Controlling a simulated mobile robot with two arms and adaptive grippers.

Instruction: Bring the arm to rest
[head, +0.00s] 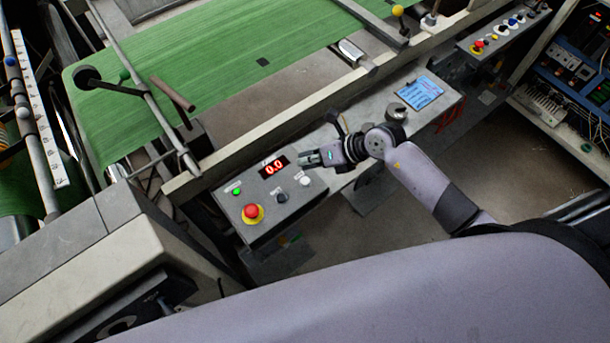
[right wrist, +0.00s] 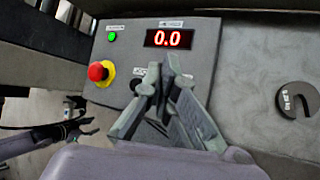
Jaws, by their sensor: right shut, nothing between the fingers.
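My right gripper (head: 308,158) is over the right edge of the grey control box (head: 262,228) in the head view. Its fingers (right wrist: 165,75) are closed together and empty, and in the right wrist view they overlap the lower part of the panel. The panel carries a red 0.0 display (head: 274,166), a lit green lamp (head: 237,190) and a red stop button on a yellow ring (head: 252,212). I cannot tell whether the fingertips touch the panel. A dark, hand-like shape (right wrist: 75,125) at the left of the right wrist view may be my left gripper; its jaws are unclear.
A round slotted metal weight (head: 396,112) and a blue screen (head: 420,92) lie along the grey ledge. Green web material (head: 200,70) runs behind a long rail. An open electrical cabinet (head: 580,75) stands at the right. Bare floor shows below the ledge.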

